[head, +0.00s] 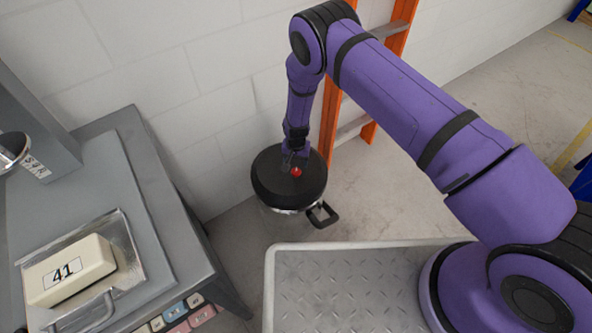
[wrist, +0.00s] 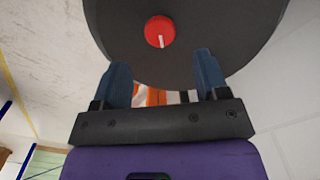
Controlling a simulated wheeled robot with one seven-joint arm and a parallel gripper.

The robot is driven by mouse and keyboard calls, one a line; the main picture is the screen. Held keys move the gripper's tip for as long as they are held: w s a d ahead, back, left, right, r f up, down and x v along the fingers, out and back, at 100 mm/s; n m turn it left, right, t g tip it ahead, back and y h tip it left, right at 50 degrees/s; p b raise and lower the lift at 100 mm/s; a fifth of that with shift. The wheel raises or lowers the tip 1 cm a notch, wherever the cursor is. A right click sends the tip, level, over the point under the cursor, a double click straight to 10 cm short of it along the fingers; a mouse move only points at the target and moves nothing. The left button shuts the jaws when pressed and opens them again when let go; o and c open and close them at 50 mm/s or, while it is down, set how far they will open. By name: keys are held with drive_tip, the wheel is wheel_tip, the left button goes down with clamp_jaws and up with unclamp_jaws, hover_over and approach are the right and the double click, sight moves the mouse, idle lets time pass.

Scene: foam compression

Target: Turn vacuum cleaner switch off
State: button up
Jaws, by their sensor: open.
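The vacuum cleaner (head: 272,184) is a round black-topped canister on the floor against the white wall. Its red switch (head: 296,172) sits on the black lid; in the wrist view it is a round red knob (wrist: 160,31) with a short white mark. My gripper (head: 293,160) is over the lid, right by the switch. In the wrist view my gripper (wrist: 160,72) has its two blue fingers apart with nothing between them. The knob shows just beyond the fingertips, centred between them. I cannot tell whether the fingers touch the lid.
A grey table (head: 163,220) at left holds a metal tray (head: 130,262) with a block marked 41 (head: 68,270). An orange ladder (head: 331,112) leans behind the vacuum cleaner. A black handle (head: 323,216) sticks out at its front right. A grey tread-plate platform (head: 345,290) is in front.

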sight(296, 171)
wheel_tip(296, 171, down, 7)
drive_tip(key=shift+r, duration=0.15)
idle(0.4)
drive_tip(key=c, duration=0.9)
